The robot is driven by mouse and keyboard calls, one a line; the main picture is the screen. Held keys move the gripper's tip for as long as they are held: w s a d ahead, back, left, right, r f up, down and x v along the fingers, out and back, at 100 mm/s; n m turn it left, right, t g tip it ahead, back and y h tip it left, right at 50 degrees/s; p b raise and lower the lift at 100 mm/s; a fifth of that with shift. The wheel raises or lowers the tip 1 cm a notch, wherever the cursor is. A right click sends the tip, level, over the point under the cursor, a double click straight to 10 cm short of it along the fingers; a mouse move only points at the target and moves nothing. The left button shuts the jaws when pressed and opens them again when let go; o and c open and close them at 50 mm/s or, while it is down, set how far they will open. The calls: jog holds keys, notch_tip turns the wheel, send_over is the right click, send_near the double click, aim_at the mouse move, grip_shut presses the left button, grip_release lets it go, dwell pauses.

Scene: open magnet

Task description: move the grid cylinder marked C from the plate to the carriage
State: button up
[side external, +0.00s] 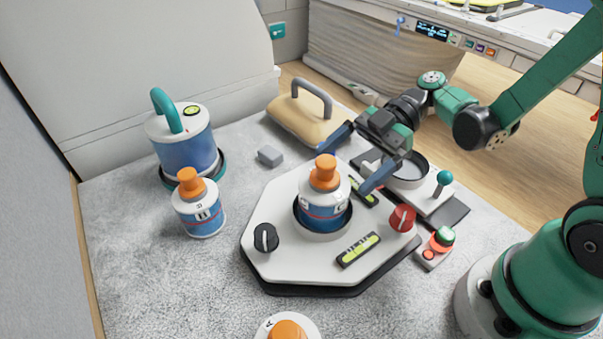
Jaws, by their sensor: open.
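A blue and white cylinder (323,211) with an orange knob stands upright in the round recess of the pale angular plate (280,210). Its letter is too small to read. My gripper (343,171) is open, its two dark fingers spread at the height of the orange knob. The knob appears between or just in front of the fingertips; I cannot tell the exact depth, and no grip shows. The carriage (437,203), a pale slide with a round dark-rimmed seat and a teal ball knob, lies behind and right of the plate, partly hidden by my gripper.
A similar cylinder (200,208) stands left, before a blue pot with a teal handle (184,142). Another, marked A (287,328), is cut off at the bottom edge. A beige handled block (300,118) lies behind. Knobs and levels rise from the plate. A button box (434,249) sits right.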

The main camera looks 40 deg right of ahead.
jog(key=shift+d+r, duration=0.2)
jog(key=shift+d, duration=0.2)
jog(key=shift+r, duration=0.1)
